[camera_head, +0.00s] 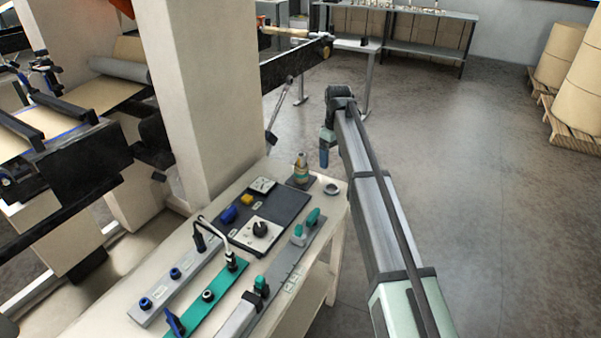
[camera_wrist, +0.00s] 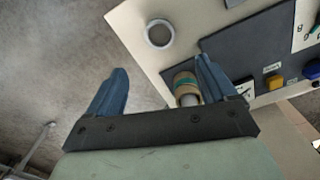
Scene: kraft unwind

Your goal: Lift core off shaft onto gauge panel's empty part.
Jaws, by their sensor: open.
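A small tan core with a green band (camera_head: 301,169) stands upright at the far corner of the bench, apparently around a short shaft. In the wrist view the core (camera_wrist: 184,77) is partly hidden behind my right-hand finger, and a pale shaft end shows by it. The dark gauge panel (camera_head: 287,206) lies beside it, carrying a white gauge, a yellow button, a blue part and a black dial; part of its surface is bare. My gripper (camera_head: 324,157) is above the bench's far right edge.
A grey ring (camera_head: 331,187) lies on the bench near the core. Teal-handled parts (camera_head: 306,226), a green strip (camera_head: 208,295) and a grey strip with blue knobs (camera_head: 175,272) fill the nearer bench. A cream column (camera_head: 200,100) rises behind. Open floor lies right.

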